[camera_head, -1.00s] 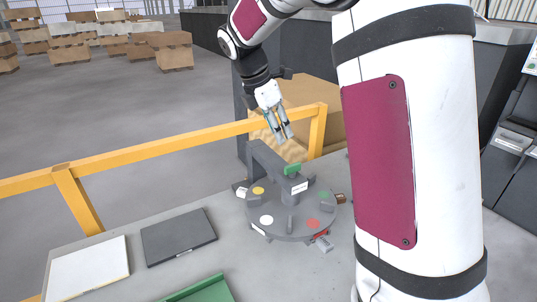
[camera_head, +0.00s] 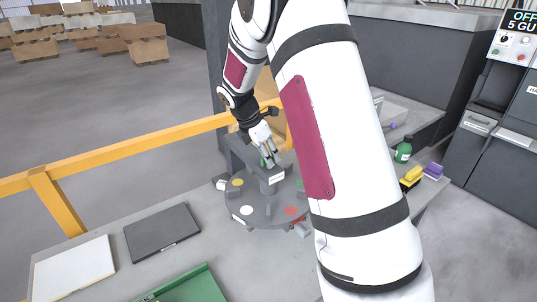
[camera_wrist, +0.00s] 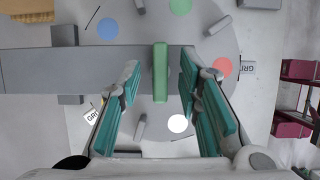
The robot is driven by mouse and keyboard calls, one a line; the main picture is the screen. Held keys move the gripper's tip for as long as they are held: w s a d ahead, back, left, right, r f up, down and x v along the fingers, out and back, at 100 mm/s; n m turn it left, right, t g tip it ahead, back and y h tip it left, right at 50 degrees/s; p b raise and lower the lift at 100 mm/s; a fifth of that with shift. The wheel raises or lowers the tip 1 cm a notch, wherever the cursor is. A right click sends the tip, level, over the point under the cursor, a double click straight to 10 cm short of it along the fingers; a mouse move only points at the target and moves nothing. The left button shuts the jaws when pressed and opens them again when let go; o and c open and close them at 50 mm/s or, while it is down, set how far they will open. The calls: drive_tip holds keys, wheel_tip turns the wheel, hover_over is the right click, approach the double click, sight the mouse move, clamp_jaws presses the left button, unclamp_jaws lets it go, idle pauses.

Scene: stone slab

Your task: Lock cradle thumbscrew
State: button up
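The thumbscrew is a green bar (camera_wrist: 160,72) on top of the grey cradle arm (camera_wrist: 95,70), and it points up and down in the wrist view. In the head view the thumbscrew (camera_head: 264,162) is partly hidden by my fingers. My gripper (camera_head: 268,155) is above the arm's end. In the wrist view my gripper (camera_wrist: 159,88) is open, with one teal-padded finger on each side of the thumbscrew and a gap on both sides. Below the arm is a round grey disc (camera_head: 250,223) with coloured spots.
A dark grey panel (camera_head: 162,233), a white panel (camera_head: 74,270) and a green tray (camera_head: 200,285) lie at the left of the slab. A yellow rail (camera_head: 130,147) runs behind. A green bottle (camera_head: 403,152) and yellow and purple items stand at the right.

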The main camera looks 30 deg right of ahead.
drive_tip(key=shift+d+f, duration=0.1)
drive_tip(key=shift+f, duration=0.05)
drive_tip(key=shift+c, duration=0.6)
clamp_jaws()
